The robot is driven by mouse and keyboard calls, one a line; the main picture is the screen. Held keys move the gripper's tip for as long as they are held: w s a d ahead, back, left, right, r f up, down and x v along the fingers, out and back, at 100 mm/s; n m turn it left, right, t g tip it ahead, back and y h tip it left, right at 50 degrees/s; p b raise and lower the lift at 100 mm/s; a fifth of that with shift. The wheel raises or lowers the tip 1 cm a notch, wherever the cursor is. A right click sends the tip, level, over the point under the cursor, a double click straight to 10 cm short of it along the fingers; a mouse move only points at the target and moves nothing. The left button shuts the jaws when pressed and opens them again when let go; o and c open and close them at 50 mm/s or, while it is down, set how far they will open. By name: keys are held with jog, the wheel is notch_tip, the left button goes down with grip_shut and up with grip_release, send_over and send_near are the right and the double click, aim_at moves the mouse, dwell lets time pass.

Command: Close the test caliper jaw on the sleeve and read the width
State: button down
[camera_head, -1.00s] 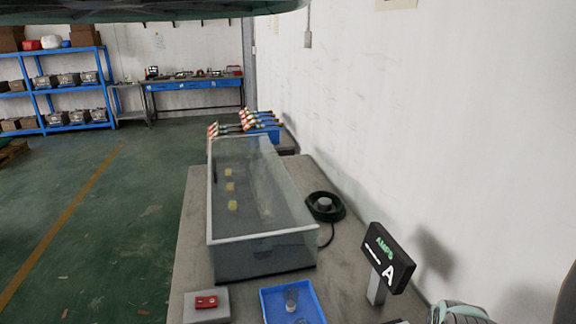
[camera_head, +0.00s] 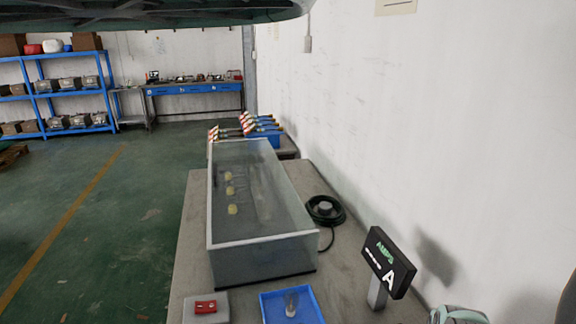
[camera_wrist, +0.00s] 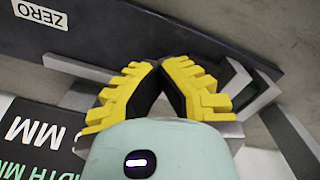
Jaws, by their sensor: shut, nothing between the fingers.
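In the wrist view my gripper (camera_wrist: 159,66) has yellow stepped fingers with dark inner pads. The fingertips meet and nothing shows between them. They are at the lower edge of a long dark bar (camera_wrist: 150,38) with a "ZERO" label (camera_wrist: 40,12), which looks like the caliper. Grey metal jaw-like pieces show to the left (camera_wrist: 75,68) and right (camera_wrist: 262,92) of the fingers. I cannot tell whether the fingers touch them. A black panel (camera_wrist: 35,135) with upside-down "WIDTH MM" lettering is at lower left; no number is readable. I cannot make out the sleeve.
In the head view a clear tank (camera_head: 262,258) with yellow pieces stands on the grey bench (camera_head: 190,240). In front are a blue tray (camera_head: 272,311) with a clear cup, a block with a red part (camera_head: 205,307), and an "AMPS" display (camera_head: 388,262). A black coil (camera_head: 325,210) lies right.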

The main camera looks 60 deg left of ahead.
jog(key=shift+s+d+r, duration=0.1)
jog(key=shift+s+d, duration=0.05)
jog(key=shift+s, duration=0.05)
notch_tip(320, 180, up, 7)
jog(key=p, duration=0.4)
jog(key=shift+d, duration=0.2)
dwell(0.5)
